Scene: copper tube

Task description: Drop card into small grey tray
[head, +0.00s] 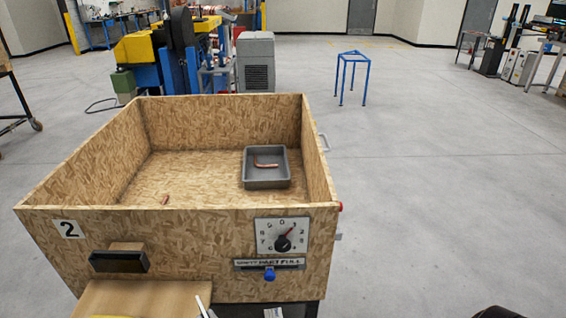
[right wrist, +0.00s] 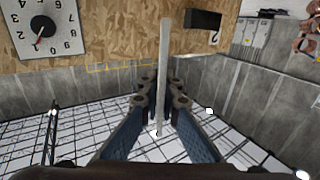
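A small grey tray (head: 266,184) sits inside the large wooden box, toward its right side, with a bent copper tube (head: 266,165) in it. My right gripper (right wrist: 162,100) is shut on a thin pale card (right wrist: 163,60), seen nearly edge-on between the fingers. In the right wrist view the card points toward the box front, between the dial and the black handle. In the head view the card's edge (head: 203,306) shows at the bottom, low in front of the box. My left gripper is not in view.
The wooden box (head: 75,180) has high walls around the tray. Its front carries a dial (head: 283,236), a label strip with a blue knob (head: 270,274) and a black handle (head: 118,262). A short copper piece (head: 165,200) lies inside at left. Open floor lies right.

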